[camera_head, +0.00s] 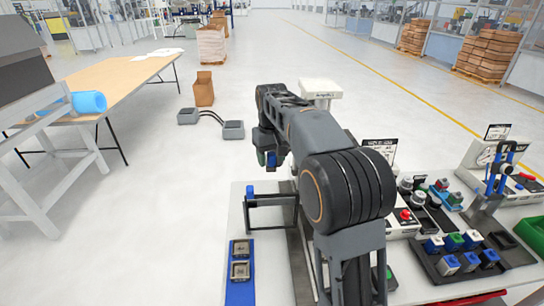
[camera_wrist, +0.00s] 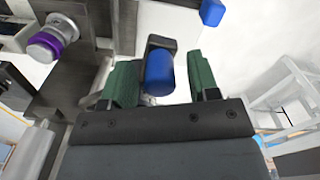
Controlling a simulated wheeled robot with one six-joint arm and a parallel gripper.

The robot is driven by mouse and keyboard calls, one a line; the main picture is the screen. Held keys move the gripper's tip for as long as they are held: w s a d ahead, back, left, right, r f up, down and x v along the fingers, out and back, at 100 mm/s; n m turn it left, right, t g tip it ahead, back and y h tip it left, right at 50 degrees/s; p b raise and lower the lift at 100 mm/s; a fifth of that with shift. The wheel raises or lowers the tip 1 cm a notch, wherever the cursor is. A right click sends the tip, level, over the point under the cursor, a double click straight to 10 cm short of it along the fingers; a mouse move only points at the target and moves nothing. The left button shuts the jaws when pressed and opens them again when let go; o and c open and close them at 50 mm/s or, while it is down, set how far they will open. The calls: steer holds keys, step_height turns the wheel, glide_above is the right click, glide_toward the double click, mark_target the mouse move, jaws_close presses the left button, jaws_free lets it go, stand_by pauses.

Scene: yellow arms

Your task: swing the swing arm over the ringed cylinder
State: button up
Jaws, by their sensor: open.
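A silver cylinder with a purple ring (camera_wrist: 50,42) stands at the upper left of the wrist view; my arm seems to hide it in the head view. My gripper (camera_wrist: 160,80) has green fingers, spread open. A blue rounded handle (camera_wrist: 159,72) on a dark bracket, apparently the swing arm's, shows between the fingers, with a gap on each side. I cannot tell how far it reaches between them in depth. In the head view my gripper (camera_head: 267,158) hangs at the far end of the bench, partly hidden by my arm.
A dark bar frame (camera_head: 270,201) with a blue-topped post (camera_head: 250,190) stands at the bench's left edge. A blue tray (camera_head: 240,290) lies nearer. Button boxes and a block rack (camera_head: 460,256) crowd the right.

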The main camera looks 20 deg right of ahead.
steer(key=shift+c, duration=0.2)
jaws_close()
steer(key=shift+d, duration=0.1)
